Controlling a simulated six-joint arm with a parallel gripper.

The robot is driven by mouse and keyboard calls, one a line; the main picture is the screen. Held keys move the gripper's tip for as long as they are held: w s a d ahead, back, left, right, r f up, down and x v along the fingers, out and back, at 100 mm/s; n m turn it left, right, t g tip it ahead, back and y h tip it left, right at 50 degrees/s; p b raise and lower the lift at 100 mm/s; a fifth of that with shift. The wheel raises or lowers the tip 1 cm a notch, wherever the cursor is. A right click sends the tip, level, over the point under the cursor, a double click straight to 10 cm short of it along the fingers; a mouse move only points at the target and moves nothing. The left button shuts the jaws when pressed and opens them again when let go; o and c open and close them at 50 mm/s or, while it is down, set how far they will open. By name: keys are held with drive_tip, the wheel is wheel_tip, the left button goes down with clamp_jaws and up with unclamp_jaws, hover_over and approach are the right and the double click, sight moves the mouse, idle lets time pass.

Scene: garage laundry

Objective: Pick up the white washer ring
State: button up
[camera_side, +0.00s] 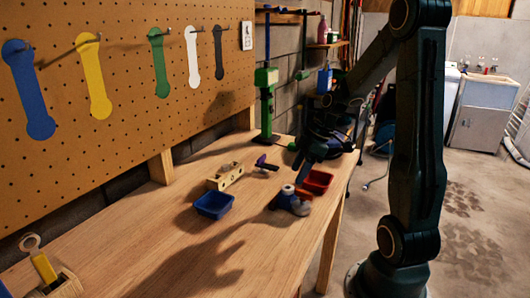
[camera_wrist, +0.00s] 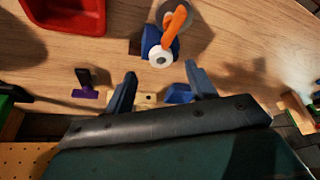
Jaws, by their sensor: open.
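A small white ring-shaped piece with a dark centre (camera_wrist: 161,60) shows in the wrist view at the end of a blue part (camera_wrist: 152,42). I take it for the washer ring. An orange piece (camera_wrist: 176,24) lies against the blue part. In the side view the pale ring (camera_side: 288,189) sits on top of the blue and grey cluster (camera_side: 298,206), on the bench by the red bin. My gripper (camera_wrist: 160,78) is open and empty, its two fingers apart, with the ring between and just beyond their tips in the wrist view. In the side view my gripper (camera_side: 304,170) is above and behind the cluster.
A red bin (camera_side: 317,181) stands right beside the cluster. A blue bin (camera_side: 213,205), a wooden block with holes (camera_side: 225,176) and a purple-black piece (camera_side: 266,164) lie to the left. A green post (camera_side: 266,105) stands behind. The bench's front left is mostly clear.

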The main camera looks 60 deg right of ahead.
sight(293, 187)
drive_tip(key=shift+x, duration=2.45)
drive_tip(key=c, duration=1)
drive_tip(key=shift+r, duration=0.15)
drive_tip(key=shift+c, duration=0.2)
wheel_tip(293, 187, up, 20)
